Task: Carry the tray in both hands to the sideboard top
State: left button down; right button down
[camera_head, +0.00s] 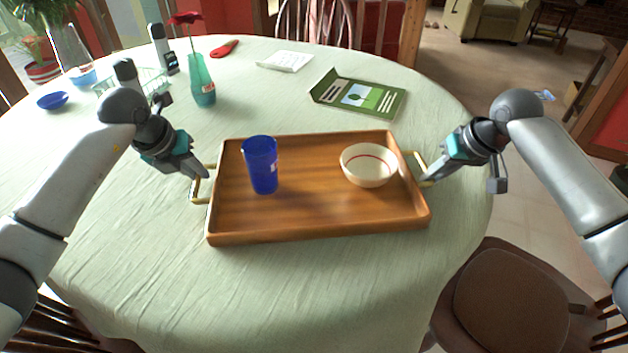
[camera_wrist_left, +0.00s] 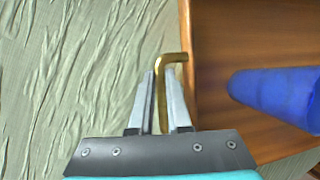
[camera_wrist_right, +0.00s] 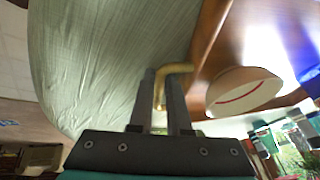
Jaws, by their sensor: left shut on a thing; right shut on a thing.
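The wooden tray (camera_head: 310,212) has a raised rim and a brass handle at each short end. It is over the round table with the pale green cloth (camera_head: 300,290); I cannot tell if it touches the cloth. A blue cup (camera_head: 262,166) stands upright on its left part, and a cream bowl with a red line (camera_head: 368,165) sits on its right part. My left gripper (camera_head: 203,172) is shut on the left brass handle (camera_wrist_left: 161,85). My right gripper (camera_head: 425,178) is shut on the right brass handle (camera_wrist_right: 160,90). The sideboard is not recognisable in these views.
A blue bowl (camera_head: 53,100) and a wire rack are at the left. A brown-seated chair (camera_head: 510,300) stands at the front right.

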pick_arm(q)
jog(key=shift+w+r, duration=0.1)
jog(key=shift+r, duration=0.15)
pick_arm(e)
jog(key=shift+w+r, duration=0.1)
jog(key=shift+r, duration=0.15)
dwell(0.4)
